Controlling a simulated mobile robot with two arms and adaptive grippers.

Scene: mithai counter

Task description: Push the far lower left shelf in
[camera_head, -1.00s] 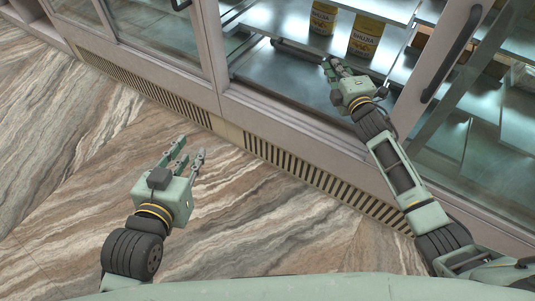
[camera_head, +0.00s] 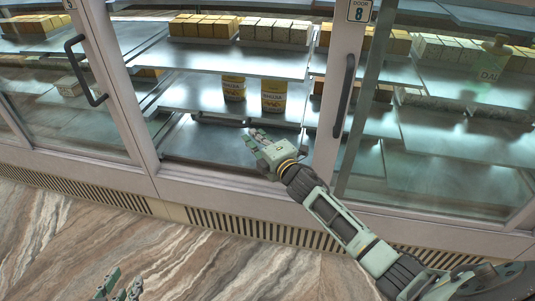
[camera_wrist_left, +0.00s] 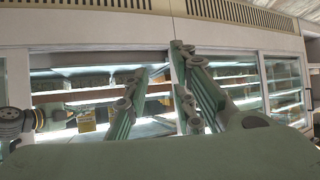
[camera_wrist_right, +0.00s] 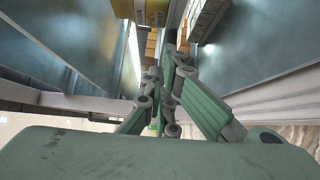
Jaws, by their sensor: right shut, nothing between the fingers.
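The display case stands open between two glass doors in the head view. Its lower shelf (camera_head: 178,93) is a grey metal sheet carrying two yellow tins (camera_head: 273,96). A dark bar (camera_head: 219,120) runs under the shelf's front, above the case floor (camera_head: 205,143). My right gripper (camera_head: 256,134) reaches into the opening, shut and empty, low and just in front of the bar's right end. Contact cannot be told. In the right wrist view its fingers (camera_wrist_right: 160,75) point into the case between shelf surfaces. My left gripper (camera_head: 118,287) is open and empty outside, low over the floor.
Glass doors with dark handles (camera_head: 344,95) flank the opening; the right door's frame is close to my right arm. A case sill (camera_head: 225,198) and vent grille (camera_head: 260,228) run below. The marble floor is clear.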

